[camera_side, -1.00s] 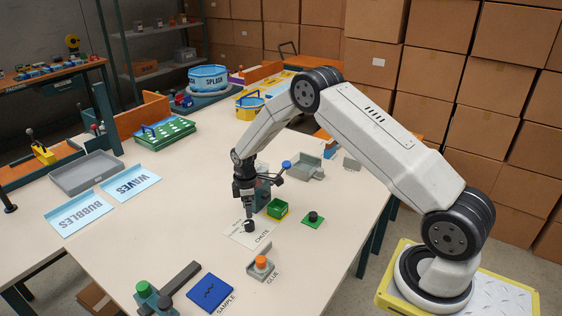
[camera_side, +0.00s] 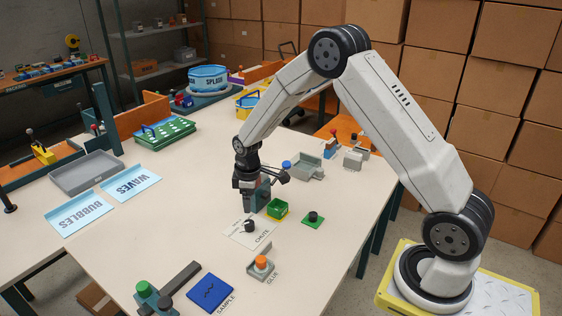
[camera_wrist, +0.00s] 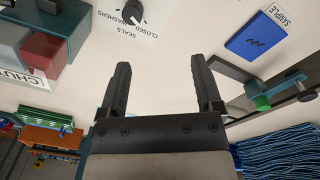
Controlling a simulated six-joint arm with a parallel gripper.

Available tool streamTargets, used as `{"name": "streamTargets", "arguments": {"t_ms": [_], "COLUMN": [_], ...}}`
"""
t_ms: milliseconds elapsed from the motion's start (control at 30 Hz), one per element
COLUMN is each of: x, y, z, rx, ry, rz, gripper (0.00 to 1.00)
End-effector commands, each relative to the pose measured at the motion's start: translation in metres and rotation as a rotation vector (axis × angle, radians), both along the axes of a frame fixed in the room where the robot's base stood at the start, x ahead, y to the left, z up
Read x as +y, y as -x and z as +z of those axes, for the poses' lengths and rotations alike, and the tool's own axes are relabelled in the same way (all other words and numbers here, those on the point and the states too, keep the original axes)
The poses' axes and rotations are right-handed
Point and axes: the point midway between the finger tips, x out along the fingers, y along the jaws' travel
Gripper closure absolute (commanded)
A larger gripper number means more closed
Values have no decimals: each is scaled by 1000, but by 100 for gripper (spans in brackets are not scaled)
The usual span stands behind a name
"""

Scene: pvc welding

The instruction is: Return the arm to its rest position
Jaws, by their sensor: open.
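My gripper (camera_wrist: 163,88) shows in the wrist view with its two dark fingers apart and nothing between them. In the side view my gripper (camera_side: 246,203) hangs above the table, near the grey chute block (camera_side: 263,192) and above the black knob (camera_side: 249,226) on its white labelled card. The fingers are hard to make out against the dark parts there. The knob also shows in the wrist view (camera_wrist: 130,12), beyond the fingertips and apart from them.
A green-yellow bin (camera_side: 277,208) and a green pad with a black knob (camera_side: 312,218) stand to the right of the gripper. The orange-topped glue holder (camera_side: 262,264) and blue sample pad (camera_side: 210,293) lie nearer the front.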

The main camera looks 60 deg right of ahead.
Motion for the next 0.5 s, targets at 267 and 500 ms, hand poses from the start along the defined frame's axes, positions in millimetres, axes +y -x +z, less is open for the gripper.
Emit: {"name": "streamTargets", "arguments": {"t_ms": [267,500], "x": [28,49], "y": [47,94], "z": [44,70], "rx": [-52,-95], "ry": [-12,-33], "rz": [-162,-304], "gripper": [16,16]}}
